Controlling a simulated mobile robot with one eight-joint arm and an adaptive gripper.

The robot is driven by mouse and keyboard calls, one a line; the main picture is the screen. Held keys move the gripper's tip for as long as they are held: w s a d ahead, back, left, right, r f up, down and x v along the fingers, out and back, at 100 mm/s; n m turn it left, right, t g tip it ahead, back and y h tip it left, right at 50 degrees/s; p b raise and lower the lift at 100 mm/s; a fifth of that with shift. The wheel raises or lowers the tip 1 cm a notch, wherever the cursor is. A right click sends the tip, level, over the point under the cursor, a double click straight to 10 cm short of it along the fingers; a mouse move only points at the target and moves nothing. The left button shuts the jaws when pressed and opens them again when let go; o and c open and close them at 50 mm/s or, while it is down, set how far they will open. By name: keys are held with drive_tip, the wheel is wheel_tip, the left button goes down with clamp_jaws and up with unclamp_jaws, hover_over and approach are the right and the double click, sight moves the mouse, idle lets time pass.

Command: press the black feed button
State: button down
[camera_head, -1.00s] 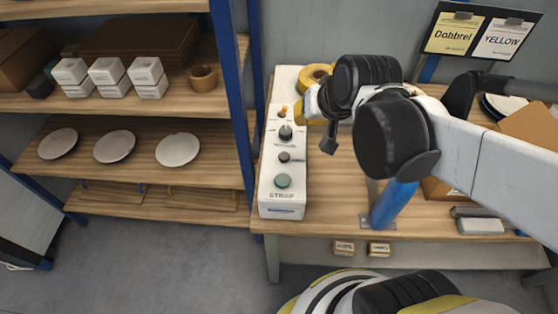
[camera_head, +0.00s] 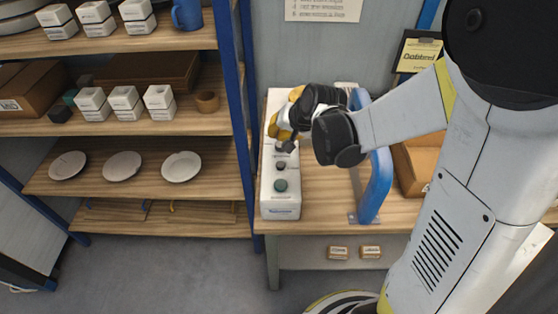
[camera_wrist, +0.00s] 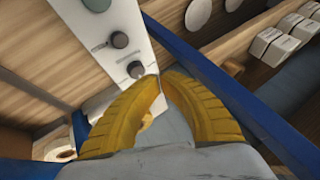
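A white control box (camera_head: 281,208) stands on the workbench. On its top are a green button (camera_head: 281,185) at the near end and a small black button (camera_head: 281,166) behind it. The black button also shows in the wrist view (camera_wrist: 119,40). Farther along the box is a dark knob (camera_wrist: 136,70). My gripper (camera_wrist: 160,75) has its yellow fingers together at the tips, with nothing between them. In the wrist view the tips lie beside the knob, away from the black button; their height above the box is unclear. In the head view my wrist hides the far part of the box.
A wooden shelf with a blue post (camera_head: 237,120) stands left of the box, holding plates (camera_head: 181,167) and white blocks. A blue bench post (camera_head: 374,190) rises right of the box, close to my arm. A cardboard box (camera_head: 420,165) is farther right.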

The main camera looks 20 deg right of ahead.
drive_tip(key=shift+f, duration=0.1)
drive_tip(key=b, duration=0.7)
hover_over(273, 161)
drive_tip(key=s, duration=0.3)
drive_tip(key=f, duration=0.8)
drive_tip(key=shift+w+d+f, duration=0.1)
drive_tip(key=shift+d+f, duration=0.2)
drive_tip(key=shift+d, duration=0.1)
drive_tip(key=shift+f+b, duration=0.4)
drive_tip(key=shift+b, duration=0.2)
drive_tip(key=shift+f+b, duration=0.5)
drive_tip(key=shift+f, duration=0.05)
idle(0.4)
idle(0.3)
drive_tip(key=shift+r+p, duration=0.75)
drive_tip(key=shift+r, duration=0.25)
